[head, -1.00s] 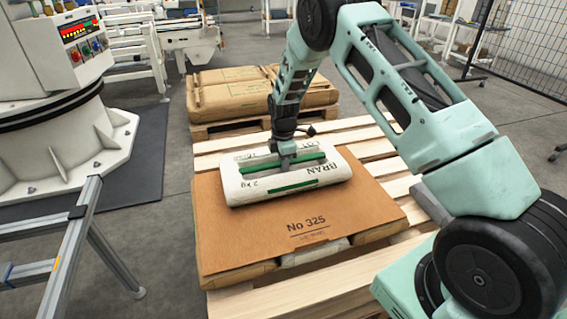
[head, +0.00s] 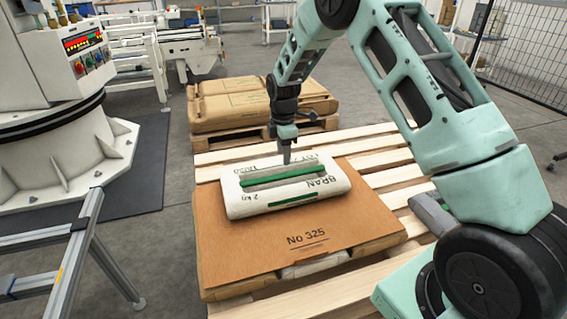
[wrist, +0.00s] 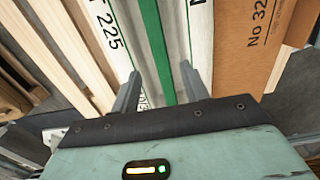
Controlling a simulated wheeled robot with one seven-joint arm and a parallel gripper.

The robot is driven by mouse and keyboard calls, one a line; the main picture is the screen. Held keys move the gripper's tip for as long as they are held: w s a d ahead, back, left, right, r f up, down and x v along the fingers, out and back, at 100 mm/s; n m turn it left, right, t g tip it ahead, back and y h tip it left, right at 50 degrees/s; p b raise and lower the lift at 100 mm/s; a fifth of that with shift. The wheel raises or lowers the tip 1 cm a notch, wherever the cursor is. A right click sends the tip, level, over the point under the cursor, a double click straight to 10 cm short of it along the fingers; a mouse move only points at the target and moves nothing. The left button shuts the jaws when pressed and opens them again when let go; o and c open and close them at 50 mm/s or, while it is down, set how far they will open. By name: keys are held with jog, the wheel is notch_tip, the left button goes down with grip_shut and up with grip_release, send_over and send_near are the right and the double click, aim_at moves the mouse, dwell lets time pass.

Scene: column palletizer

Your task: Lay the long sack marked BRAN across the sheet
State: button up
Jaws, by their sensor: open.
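The long white BRAN sack (head: 285,186) with green stripes lies flat across the brown sheet (head: 300,247) marked No 325, in the head view. It rests on the sheet's back part, its length running left to right. My gripper (head: 287,158) is above the sack's far edge, apart from it and empty. In the wrist view the open fingers (wrist: 160,85) stand apart over the sack (wrist: 178,35), with its green stripe between them. The sheet (wrist: 243,50) shows right of the sack there. The sack's underside is hidden.
The sheet lies on sacks on a wooden pallet (head: 375,165) with bare slats behind and to the right. A second loaded pallet (head: 250,110) stands behind. A metal rail frame (head: 80,235) and a white machine base (head: 45,155) are at the left.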

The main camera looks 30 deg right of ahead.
jog(key=s+a+r+m+y, duration=0.1)
jog(key=s+a+r+m, duration=0.1)
jog(key=s+a+r, duration=0.6)
jog(key=s+a+r+m, duration=0.1)
jog(key=s+a+r, duration=0.4)
jog(key=a, duration=0.5)
jog(key=s+a+r+m, duration=0.1)
jog(key=s+a+m, duration=0.1)
jog(key=s, duration=1.1)
jog(key=s+a+r+m, duration=0.1)
jog(key=s+a+m, duration=0.1)
jog(key=s, duration=1.1)
jog(key=shift+s+m, duration=0.25)
jog(key=shift+m, duration=0.35)
notch_tip(320, 180, up, 20)
jog(key=p, duration=2)
jog(key=shift+a, duration=0.1)
